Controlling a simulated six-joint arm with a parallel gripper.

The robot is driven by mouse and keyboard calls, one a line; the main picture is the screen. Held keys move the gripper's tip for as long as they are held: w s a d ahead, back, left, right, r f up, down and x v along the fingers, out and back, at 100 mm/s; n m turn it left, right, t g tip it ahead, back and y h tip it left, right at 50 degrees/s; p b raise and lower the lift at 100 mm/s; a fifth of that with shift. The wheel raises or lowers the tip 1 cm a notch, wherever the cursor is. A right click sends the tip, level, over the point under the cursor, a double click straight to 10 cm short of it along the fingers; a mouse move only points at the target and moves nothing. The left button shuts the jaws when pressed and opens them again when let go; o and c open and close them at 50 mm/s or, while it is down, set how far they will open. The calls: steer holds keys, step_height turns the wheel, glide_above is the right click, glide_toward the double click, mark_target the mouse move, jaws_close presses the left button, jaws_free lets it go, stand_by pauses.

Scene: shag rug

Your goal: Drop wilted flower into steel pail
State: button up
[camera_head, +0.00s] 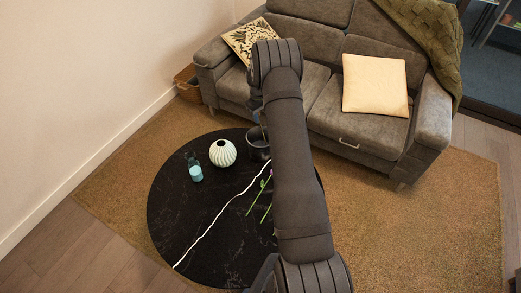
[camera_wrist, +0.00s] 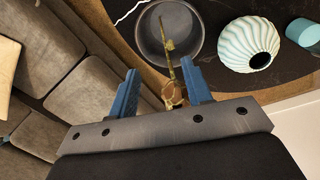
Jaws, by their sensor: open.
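The wilted flower (camera_wrist: 172,95), with a brown head and a thin yellowish stem, shows between my gripper's blue fingers in the wrist view. Its stem reaches up across the mouth of the steel pail. My gripper (camera_wrist: 160,68) is open, its fingers apart on either side of the flower; I cannot tell whether either touches it. The grey round pail (camera_wrist: 201,34) is just beyond the fingertips. In the head view the pail (camera_head: 258,152) stands on the black round table, partly hidden by my arm. I cannot tell whether the flower rests on the pail or is in the air.
A ribbed white vase (camera_head: 222,153) stands left of the pail, and a teal-and-white cup (camera_head: 195,172) is farther left. Fresh flowers with green stems (camera_head: 262,192) lie on the black table (camera_head: 180,225). A grey sofa (camera_head: 330,90) stands behind it on the brown rug (camera_head: 420,220).

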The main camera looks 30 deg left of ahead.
step_height(320, 180, up, 16)
steer(key=s, duration=0.1)
steer(key=shift+s+a+r, duration=0.25)
steer(key=shift+s+a, duration=0.1)
steer(key=shift+s, duration=0.05)
steer(key=f, duration=0.5)
steer(key=w+f, duration=0.1)
steer(key=f, duration=0.5)
steer(key=w+f, duration=0.1)
steer(key=f, duration=0.5)
steer(key=shift+d, duration=0.35)
steer(key=shift+r, duration=1.3)
steer(key=shift+f, duration=0.1)
